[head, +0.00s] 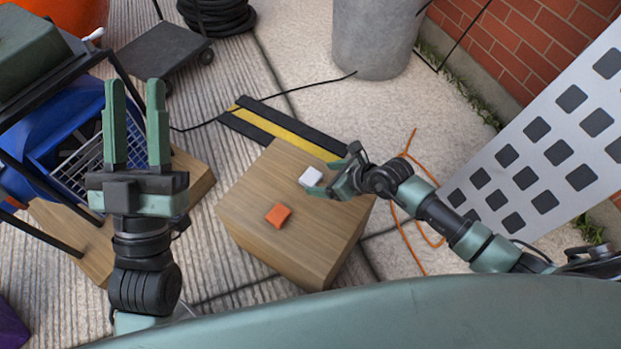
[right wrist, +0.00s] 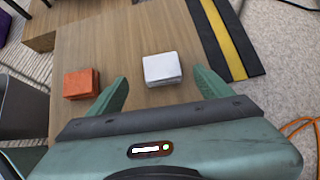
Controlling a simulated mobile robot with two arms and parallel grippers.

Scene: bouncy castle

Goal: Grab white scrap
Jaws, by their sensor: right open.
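The white scrap (head: 311,176) is a small white block on top of a wooden box (head: 290,247), near its far right edge. In the right wrist view the white scrap (right wrist: 162,68) lies just ahead of and between the fingertips. My right gripper (head: 331,173) is open and low over the box, with its fingers close to the scrap. It also shows in the right wrist view (right wrist: 160,86), with nothing held. My left gripper (head: 135,88) is open and empty at the left, its two fingers parallel and apart, away from the box.
An orange block (head: 278,215) lies on the same box, left of the white scrap in the right wrist view. A black and yellow strip (head: 270,128) lies behind the box. A grey bin (head: 372,38) stands at the back. A perforated panel (head: 545,140) leans at the right.

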